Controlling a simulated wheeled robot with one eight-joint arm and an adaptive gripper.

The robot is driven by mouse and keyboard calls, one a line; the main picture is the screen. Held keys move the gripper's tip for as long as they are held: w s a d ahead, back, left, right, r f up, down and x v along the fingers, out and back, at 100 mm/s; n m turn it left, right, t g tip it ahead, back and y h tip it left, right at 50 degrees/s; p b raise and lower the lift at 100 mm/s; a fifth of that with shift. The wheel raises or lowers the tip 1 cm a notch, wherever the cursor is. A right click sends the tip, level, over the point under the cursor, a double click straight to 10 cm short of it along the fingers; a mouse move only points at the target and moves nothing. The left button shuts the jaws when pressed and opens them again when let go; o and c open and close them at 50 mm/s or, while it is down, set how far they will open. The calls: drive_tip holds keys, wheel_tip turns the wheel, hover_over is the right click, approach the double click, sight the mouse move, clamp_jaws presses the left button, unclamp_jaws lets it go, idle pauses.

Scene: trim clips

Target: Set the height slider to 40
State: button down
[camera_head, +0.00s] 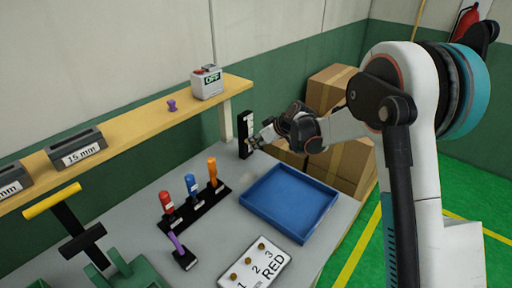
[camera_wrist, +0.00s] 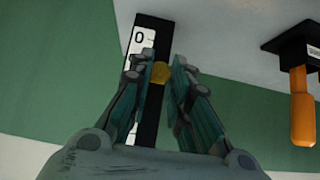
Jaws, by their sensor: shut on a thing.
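The height slider (camera_head: 242,135) is a black upright post with a white scale strip, standing at the back of the grey table. In the wrist view its black rail (camera_wrist: 150,112) and the scale (camera_wrist: 138,45) show, with a "0" near the top end. A yellow knob (camera_wrist: 160,73) lies between my fingertips. My gripper (camera_wrist: 160,68) is shut on this knob. In the head view my gripper (camera_head: 260,140) is at the front of the post and hides the knob. The other scale numbers are too small or hidden to read.
A blue tray (camera_head: 330,208) sits on the table in front of the slider. Red, blue and orange handled tools (camera_head: 213,172) stand in a black rack to its left. A wooden shelf (camera_head: 130,122) runs along the wall. Cardboard boxes (camera_head: 352,165) stand behind the table.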

wheel_tip(320, 180, up, 8)
drive_tip(key=p, duration=0.2)
drive_tip(key=shift+f+p, duration=0.15)
drive_tip(key=shift+p, duration=0.25)
drive_tip(key=c, duration=1.5)
unclamp_jaws()
drive_tip(key=shift+o, duration=0.2)
drive_tip(key=v, duration=1.2)
drive_tip(key=shift+d, duration=0.1)
